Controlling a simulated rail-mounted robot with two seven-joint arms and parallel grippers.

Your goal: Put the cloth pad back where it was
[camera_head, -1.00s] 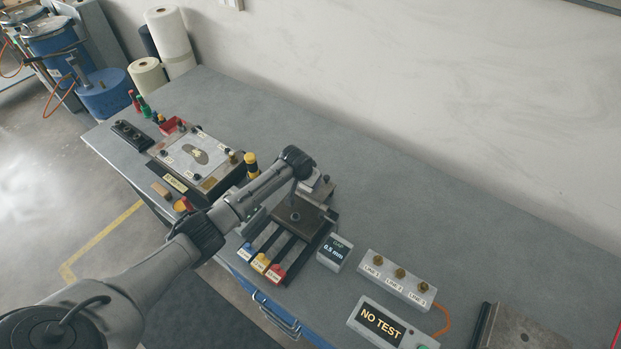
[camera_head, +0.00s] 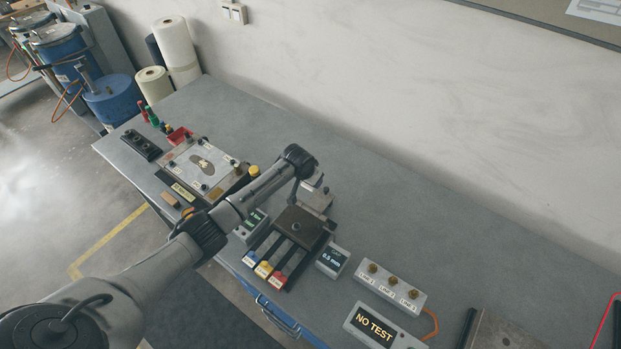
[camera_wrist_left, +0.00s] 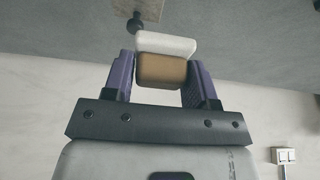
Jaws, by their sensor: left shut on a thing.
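The cloth pad (camera_wrist_left: 162,68) is a small block with a tan face and a white layer along its far side. My left gripper (camera_wrist_left: 163,75) has its two purple fingers on either side of the pad and is shut on it. In the head view my left arm reaches over the bench from the left. The left gripper (camera_head: 318,180) is small there, beside a metal plate, and the pad cannot be clearly made out. My right gripper is in neither current view.
Below the arm is a steel fixture (camera_head: 297,226) with blue, yellow and red tabs. A gap display (camera_head: 332,260), a three-knob box (camera_head: 390,288) and a NO TEST sign (camera_head: 374,327) stand to the right. A clamped template (camera_head: 202,165) lies left. The back bench is clear.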

